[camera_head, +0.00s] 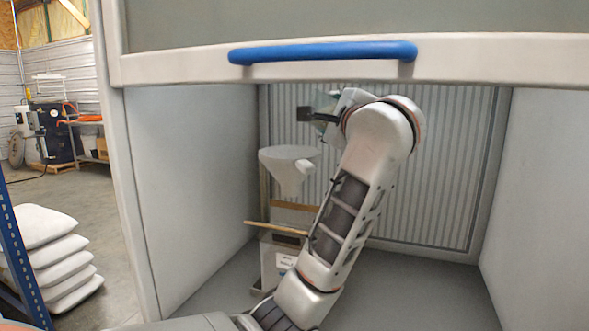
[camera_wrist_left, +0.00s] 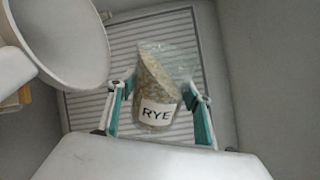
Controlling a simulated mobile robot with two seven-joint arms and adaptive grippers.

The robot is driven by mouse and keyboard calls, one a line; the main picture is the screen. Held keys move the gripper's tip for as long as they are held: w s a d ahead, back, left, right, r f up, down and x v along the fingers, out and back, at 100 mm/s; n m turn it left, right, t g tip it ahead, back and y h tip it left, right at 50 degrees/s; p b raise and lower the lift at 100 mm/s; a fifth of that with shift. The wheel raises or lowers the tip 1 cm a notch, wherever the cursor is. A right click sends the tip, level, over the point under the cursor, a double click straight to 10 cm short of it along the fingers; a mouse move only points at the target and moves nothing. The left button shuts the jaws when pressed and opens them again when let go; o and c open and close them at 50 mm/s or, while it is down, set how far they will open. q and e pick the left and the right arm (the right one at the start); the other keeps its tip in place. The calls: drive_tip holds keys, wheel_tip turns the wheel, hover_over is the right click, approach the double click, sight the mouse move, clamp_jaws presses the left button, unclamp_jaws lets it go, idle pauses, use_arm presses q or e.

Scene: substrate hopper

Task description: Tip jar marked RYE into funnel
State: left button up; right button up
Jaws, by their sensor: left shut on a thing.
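The clear jar marked RYE (camera_wrist_left: 158,92) holds pale grain and shows between the fingers of my left gripper (camera_wrist_left: 160,108) in the left wrist view. The gripper is shut on it. The grain surface slopes inside the jar. In the head view my left gripper (camera_head: 322,112) is high in the booth, above and slightly right of the funnel (camera_head: 289,157); the jar is mostly hidden there. The wide grey-white funnel also shows at the upper left of the wrist view (camera_wrist_left: 62,40), apart from the jar. My right gripper is not in view.
The funnel tops a hopper stand (camera_head: 272,262) with a thin wooden handle (camera_head: 275,228) sticking out left. The booth has side walls and a raised sash with a blue handle (camera_head: 322,52). White sacks (camera_head: 55,258) are stacked outside at left. The booth floor at right is clear.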

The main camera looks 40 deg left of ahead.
use_arm(q)
drive_tip(key=shift+w+f+n+b, duration=0.15)
drive_tip(key=shift+f+n+b, duration=0.45)
drive_tip(key=shift+f, duration=0.2)
drive_tip(key=shift+a+f+n+b, duration=0.2)
drive_tip(key=shift+f+n+b, duration=0.4)
drive_tip(key=shift+n+b, duration=0.55)
drive_tip(key=shift+s+a+r+n+b, duration=0.15)
drive_tip(key=shift+s+n+b, duration=0.1)
drive_tip(key=shift+n+b, duration=0.4)
drive_tip(key=shift+s+a+r+n, duration=0.1)
drive_tip(key=shift+s+a+n, duration=0.05)
drive_tip(key=shift+n, duration=0.55)
drive_tip(key=shift+s+a+r+n+b, duration=0.25)
drive_tip(key=shift+s+r+n, duration=0.1)
drive_tip(key=shift+r+n, duration=0.3)
drive_tip(key=shift+s+a+r+n+b, duration=0.25)
drive_tip(key=shift+r+n, duration=0.2)
drive_tip(key=shift+n, duration=0.3)
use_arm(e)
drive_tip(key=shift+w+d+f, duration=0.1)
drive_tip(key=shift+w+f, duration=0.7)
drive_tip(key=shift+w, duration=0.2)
use_arm(q)
drive_tip(key=shift+d, duration=0.1)
